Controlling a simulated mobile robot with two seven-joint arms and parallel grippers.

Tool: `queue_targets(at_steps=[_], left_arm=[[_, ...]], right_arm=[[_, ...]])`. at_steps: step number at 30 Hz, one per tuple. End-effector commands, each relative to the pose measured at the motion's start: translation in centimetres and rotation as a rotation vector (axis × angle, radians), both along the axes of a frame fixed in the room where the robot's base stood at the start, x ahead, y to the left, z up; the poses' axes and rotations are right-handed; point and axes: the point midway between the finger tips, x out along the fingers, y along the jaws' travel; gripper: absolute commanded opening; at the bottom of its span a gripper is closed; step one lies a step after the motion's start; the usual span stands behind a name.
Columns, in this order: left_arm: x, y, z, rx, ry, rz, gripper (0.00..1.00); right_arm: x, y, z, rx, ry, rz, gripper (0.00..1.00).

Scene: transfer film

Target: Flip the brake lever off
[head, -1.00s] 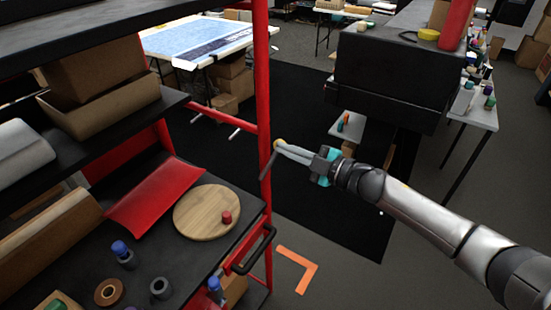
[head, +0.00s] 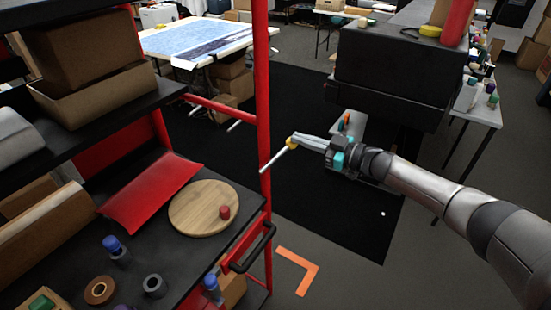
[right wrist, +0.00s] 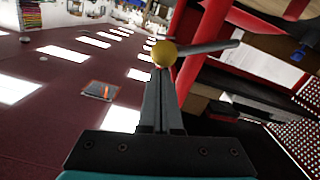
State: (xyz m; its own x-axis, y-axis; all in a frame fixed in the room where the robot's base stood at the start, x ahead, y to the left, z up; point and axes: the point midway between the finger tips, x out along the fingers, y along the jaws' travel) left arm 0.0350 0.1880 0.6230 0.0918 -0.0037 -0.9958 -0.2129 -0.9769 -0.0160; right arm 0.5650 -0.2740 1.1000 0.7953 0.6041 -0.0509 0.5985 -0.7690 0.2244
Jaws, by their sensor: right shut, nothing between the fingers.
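The brake lever (head: 275,160) is a thin grey rod with a yellow knob (head: 291,142). It sticks out from the red upright post (head: 263,100) of the cart, slanting up to the right in the head view. My right gripper (head: 302,139) is shut, its fingertips at the knob. In the right wrist view the closed fingers (right wrist: 161,75) end right at the yellow knob (right wrist: 164,53), with nothing between them; the rod (right wrist: 208,47) runs off to the right. Whether the tips touch the knob I cannot tell for certain. My left gripper is not in view.
The cart's shelves hold cardboard boxes (head: 95,95), a red sheet (head: 150,192), a round wooden board (head: 190,210) and small bottles. A black handle (head: 255,247) juts out below the lever. A large black machine (head: 390,70) stands behind my right arm. The floor between is open.

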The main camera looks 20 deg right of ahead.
Motion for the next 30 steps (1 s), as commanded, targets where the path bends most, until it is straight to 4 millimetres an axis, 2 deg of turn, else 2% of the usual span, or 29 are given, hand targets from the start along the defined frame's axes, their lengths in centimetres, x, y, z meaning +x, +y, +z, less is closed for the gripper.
queue_targets(at_steps=[6, 22, 30], left_arm=[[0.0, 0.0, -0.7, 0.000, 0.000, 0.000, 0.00], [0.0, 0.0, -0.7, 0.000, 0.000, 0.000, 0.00], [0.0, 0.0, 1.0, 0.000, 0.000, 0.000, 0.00]], right_arm=[[0.2, -0.2, -0.6, -0.001, 0.000, 0.001, 0.00], [0.2, -0.2, -0.6, -0.004, 0.000, 0.001, 0.00], [0.1, -0.2, 0.9, -0.003, -0.001, 0.001, 0.00]])
